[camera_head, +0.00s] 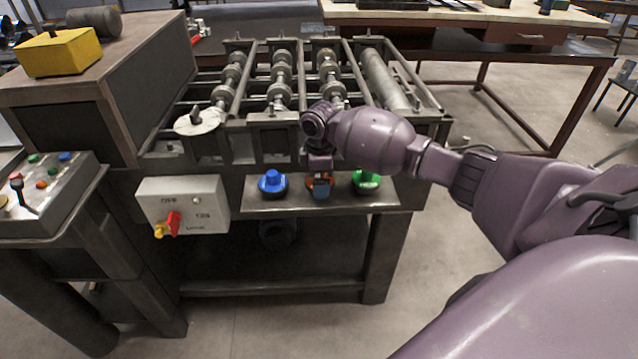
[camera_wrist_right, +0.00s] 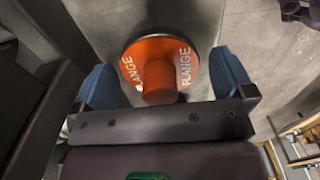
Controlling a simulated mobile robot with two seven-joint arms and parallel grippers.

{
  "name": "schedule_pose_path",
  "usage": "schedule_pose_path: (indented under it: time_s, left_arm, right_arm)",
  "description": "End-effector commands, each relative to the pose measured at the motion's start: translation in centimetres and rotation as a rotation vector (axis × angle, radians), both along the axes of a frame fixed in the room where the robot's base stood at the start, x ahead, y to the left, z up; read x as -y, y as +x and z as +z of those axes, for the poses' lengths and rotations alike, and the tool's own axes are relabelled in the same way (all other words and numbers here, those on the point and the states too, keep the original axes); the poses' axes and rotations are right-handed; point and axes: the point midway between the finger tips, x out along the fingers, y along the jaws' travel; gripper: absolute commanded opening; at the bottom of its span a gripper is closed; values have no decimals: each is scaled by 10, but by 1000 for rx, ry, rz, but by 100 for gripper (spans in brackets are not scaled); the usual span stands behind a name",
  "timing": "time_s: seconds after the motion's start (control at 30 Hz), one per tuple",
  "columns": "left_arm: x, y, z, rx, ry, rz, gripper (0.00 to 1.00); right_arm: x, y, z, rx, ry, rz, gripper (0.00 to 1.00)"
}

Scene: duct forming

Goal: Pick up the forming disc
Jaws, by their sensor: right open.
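An orange forming disc (camera_wrist_right: 138,62) with a round knob (camera_wrist_right: 160,82) and the word "FLANGE" in white lies on the metal shelf. It also shows in the head view (camera_head: 311,190), partly hidden by my right gripper (camera_head: 320,186). My right gripper is open, with its two blue fingers (camera_wrist_right: 165,85) on either side of the knob and nothing clearly gripped. A blue disc (camera_head: 272,183) stands to the left on the same shelf, and a green disc (camera_head: 367,181) to the right. My left gripper is not in view.
The forming machine with several rollers (camera_head: 283,80) rises behind the shelf (camera_head: 262,206). A grey control box (camera_head: 183,199) with a red and yellow switch sits left of the discs. A button console (camera_head: 50,195) stands at far left. Open floor lies in front.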

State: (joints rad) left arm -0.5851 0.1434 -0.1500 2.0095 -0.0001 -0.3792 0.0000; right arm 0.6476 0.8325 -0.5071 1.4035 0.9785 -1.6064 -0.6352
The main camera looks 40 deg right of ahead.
Motion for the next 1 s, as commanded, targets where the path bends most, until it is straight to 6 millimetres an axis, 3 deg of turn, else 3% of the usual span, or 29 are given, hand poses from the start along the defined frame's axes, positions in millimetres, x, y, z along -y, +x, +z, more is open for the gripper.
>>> schedule_pose_path:
  time_s: [0.27, 0.63, 1.0]
  left_arm:
    - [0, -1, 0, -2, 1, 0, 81]
    - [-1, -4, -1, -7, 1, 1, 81]
    - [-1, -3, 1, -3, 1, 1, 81]
  right_arm:
    - [0, 0, -2, 2, 0, 0, 97]
    - [0, 0, -2, 2, 0, 0, 40]
    - [0, 1, 7, 6, 0, 0, 40]
